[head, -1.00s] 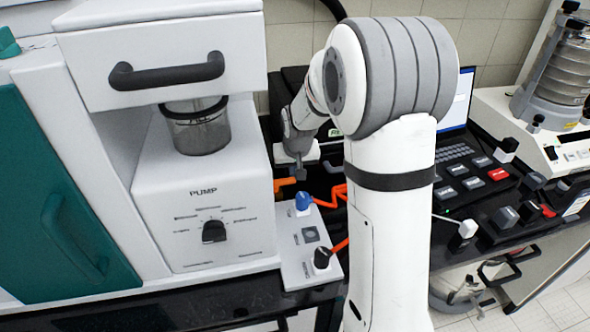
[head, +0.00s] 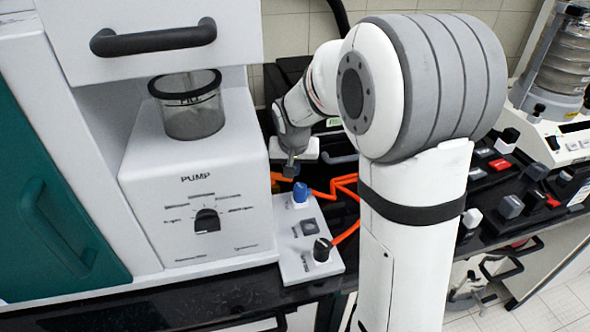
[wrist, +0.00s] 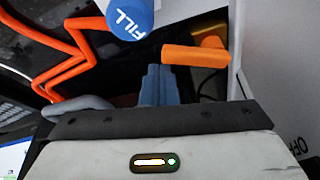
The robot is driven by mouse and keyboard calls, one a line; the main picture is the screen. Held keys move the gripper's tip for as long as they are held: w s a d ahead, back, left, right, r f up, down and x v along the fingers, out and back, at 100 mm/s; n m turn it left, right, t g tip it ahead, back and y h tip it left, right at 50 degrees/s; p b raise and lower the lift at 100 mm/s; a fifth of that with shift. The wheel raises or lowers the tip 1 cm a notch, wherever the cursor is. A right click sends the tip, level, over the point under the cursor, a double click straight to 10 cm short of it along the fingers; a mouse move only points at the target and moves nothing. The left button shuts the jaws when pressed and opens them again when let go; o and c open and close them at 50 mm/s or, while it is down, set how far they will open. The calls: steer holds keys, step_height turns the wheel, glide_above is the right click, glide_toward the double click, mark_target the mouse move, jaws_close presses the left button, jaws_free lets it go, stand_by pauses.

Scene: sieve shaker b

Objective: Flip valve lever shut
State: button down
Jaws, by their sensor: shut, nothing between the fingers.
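The orange valve lever (wrist: 195,55) shows in the wrist view, lying roughly level beside the white housing. In the head view a small orange piece of it (head: 281,177) shows behind the knob panel, partly covered by my gripper (head: 290,172). My gripper is shut and empty. In the wrist view its fingers (wrist: 158,85) are together, close below the left end of the lever. I cannot tell whether they touch it.
A blue FILL knob (wrist: 130,18) is close to the fingers; it also shows in the head view (head: 301,192) on a white panel. Orange hoses (head: 340,186) run behind it. The white PUMP unit (head: 190,205) stands at left. A laptop (wrist: 15,158) is at lower left in the wrist view.

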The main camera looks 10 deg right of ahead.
steer(key=shift+s+a+b, duration=0.3)
steer(key=shift+s+b, duration=0.2)
steer(key=shift+s+a+b, duration=0.25)
steer(key=shift+s+b, duration=0.2)
steer(key=shift+s, duration=0.1)
steer(key=shift+s, duration=0.15)
steer(key=shift+s+d+b, duration=0.2)
steer(key=shift+s+b, duration=0.1)
steer(key=shift+s, duration=0.3)
steer(key=v, duration=0.7)
steer(key=shift+s+r, duration=0.1)
steer(key=shift+r, duration=0.3)
